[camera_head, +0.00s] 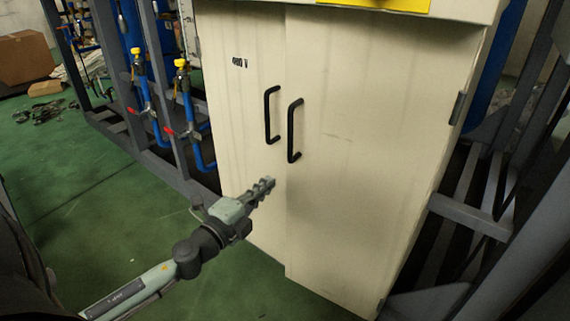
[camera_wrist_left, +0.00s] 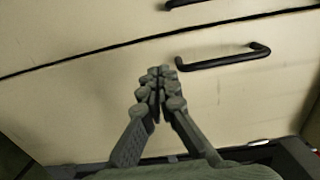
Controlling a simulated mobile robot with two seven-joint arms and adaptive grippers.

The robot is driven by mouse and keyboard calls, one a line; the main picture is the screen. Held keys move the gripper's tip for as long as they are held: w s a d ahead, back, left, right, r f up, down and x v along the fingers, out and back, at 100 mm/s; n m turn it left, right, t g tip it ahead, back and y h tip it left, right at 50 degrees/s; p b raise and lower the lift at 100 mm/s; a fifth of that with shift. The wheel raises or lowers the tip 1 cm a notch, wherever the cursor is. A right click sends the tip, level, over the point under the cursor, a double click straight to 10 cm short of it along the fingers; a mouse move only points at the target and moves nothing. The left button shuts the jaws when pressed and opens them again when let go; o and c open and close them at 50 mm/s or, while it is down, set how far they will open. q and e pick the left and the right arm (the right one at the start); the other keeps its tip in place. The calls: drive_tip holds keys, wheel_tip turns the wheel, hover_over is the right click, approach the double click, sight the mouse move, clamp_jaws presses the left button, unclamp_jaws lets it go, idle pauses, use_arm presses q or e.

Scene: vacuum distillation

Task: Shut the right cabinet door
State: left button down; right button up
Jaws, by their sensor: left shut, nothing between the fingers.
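The right cabinet door (camera_head: 370,130) is a tall cream panel with a black bar handle (camera_head: 294,130) near its left edge. It looks nearly shut, with its lower left corner a little proud of the left door (camera_head: 240,90); a thin dark seam runs between them. My left gripper (camera_head: 268,184) is shut and empty, below the handles near the seam. In the left wrist view, its closed fingertips (camera_wrist_left: 158,75) lie over the right door panel (camera_wrist_left: 225,100), beside its handle (camera_wrist_left: 225,58). I cannot tell whether they touch the door. My right gripper is out of view.
Blue pipes with yellow-capped valves (camera_head: 181,64) and red levers stand left of the cabinet on a grey frame. Grey metal beams (camera_head: 470,215) stand close on the right. The green floor (camera_head: 90,200) is open at the left; a cardboard box (camera_head: 25,57) lies far back.

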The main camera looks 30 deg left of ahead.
use_arm(q)
drive_tip(key=w+p, duration=0.1)
drive_tip(key=w, duration=0.7)
drive_tip(key=shift+w+a, duration=0.15)
drive_tip(key=shift+w, duration=0.15)
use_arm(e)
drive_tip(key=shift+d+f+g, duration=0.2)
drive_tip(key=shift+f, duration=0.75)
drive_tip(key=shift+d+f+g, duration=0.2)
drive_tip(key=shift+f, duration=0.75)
